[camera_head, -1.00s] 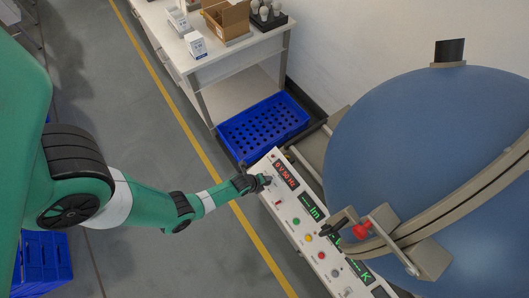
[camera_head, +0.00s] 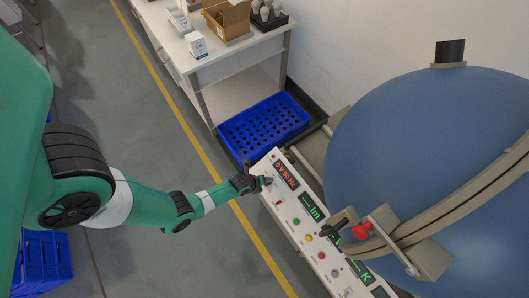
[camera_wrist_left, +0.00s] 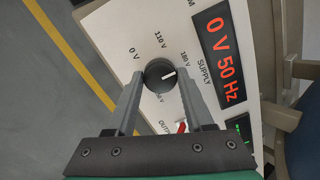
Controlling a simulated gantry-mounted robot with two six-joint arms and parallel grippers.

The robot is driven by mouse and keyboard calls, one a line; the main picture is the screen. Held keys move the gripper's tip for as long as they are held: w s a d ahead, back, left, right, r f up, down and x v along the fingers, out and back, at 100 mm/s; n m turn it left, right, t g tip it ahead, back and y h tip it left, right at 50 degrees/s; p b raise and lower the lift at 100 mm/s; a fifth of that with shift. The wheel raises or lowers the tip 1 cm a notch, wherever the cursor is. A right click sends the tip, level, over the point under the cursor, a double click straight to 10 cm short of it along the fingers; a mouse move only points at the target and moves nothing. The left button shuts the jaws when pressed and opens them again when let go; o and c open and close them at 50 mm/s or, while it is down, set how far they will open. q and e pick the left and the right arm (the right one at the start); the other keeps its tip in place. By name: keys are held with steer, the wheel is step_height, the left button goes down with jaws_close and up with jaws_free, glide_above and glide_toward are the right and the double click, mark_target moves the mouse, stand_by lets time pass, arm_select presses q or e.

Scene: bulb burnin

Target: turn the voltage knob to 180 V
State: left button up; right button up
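The black voltage knob (camera_wrist_left: 160,74) sits on the white control panel in the left wrist view. My left gripper (camera_wrist_left: 160,76) has one finger on each side of the knob, with narrow gaps visible, and looks open. In the head view, my left gripper (camera_head: 260,184) is at the panel's upper end.
The supply display (camera_wrist_left: 222,55) reads 0 V 50 Hz. A red output switch (camera_wrist_left: 182,127) sits near the right finger. Coloured buttons run down the panel (camera_head: 318,243) beside a large blue sphere (camera_head: 430,150). A blue crate (camera_head: 262,128) stands behind the panel.

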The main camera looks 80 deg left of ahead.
arm_select(q)
steer(key=o, duration=0.4)
steer(key=shift+s+r+p, duration=0.1)
steer(key=shift+r+p, duration=0.2)
steer(key=shift+r, duration=0.05)
steer(key=p+v, duration=0.5)
steer(key=v, duration=0.6)
steer(key=shift+p, duration=0.3)
